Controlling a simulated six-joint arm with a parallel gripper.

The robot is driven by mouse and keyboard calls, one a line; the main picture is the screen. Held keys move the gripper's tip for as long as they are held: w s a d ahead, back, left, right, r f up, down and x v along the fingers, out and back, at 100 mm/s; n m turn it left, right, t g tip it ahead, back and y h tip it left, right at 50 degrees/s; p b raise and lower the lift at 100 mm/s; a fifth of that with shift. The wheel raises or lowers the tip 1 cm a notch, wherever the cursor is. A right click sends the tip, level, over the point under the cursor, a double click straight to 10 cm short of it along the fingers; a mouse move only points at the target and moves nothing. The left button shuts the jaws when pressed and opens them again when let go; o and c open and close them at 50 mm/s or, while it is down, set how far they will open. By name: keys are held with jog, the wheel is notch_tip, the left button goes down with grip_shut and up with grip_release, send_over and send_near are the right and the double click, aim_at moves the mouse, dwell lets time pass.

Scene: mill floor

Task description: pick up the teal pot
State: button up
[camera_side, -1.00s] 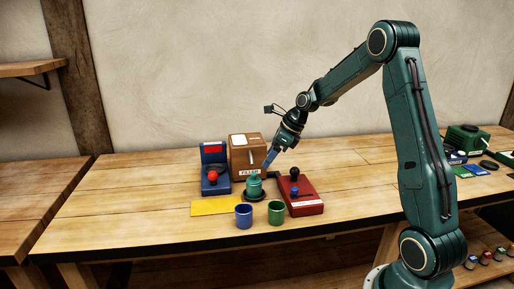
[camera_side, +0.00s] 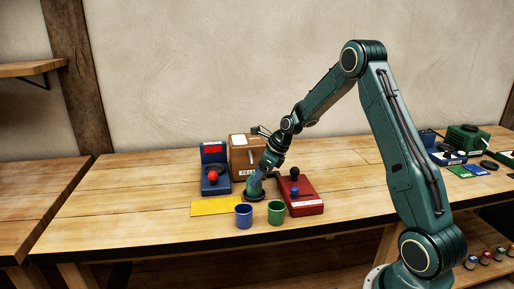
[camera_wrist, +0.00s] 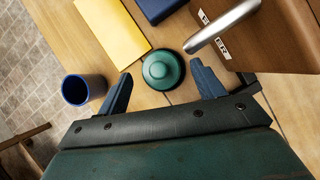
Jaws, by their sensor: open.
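The teal pot (camera_side: 253,189) stands upright on a dark round base on the bench, partly hidden by my gripper in the side view. The wrist view shows the teal pot (camera_wrist: 162,70) from above, with its round lid and knob. My gripper (camera_wrist: 161,71) is open, with one blue finger to the left of the pot and one to the right. A gap shows on both sides. In the side view my gripper (camera_side: 257,178) points down and is right at the pot.
A blue cup (camera_side: 244,216) and a green cup (camera_side: 276,213) stand in front. A red lever box (camera_side: 303,206) is to the right, a blue lever box (camera_side: 214,184) to the left. A yellow sheet (camera_side: 215,208) lies at left.

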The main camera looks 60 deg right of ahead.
jog(key=shift+x, duration=2.5)
jog(key=shift+c, duration=0.5)
jog(key=c, duration=1.2)
jog(key=shift+r, duration=0.1)
jog(key=shift+r, duration=0.1)
jog(key=shift+s+a+r, duration=0.15)
jog(key=shift+r, duration=0.15)
notch_tip(320, 180, up, 7)
jog(key=shift+f, duration=0.25)
jog(key=s+a, duration=1.3)
jog(key=a, duration=0.1)
jog(key=shift+s+f, duration=0.2)
jog(key=shift+s, duration=0.2)
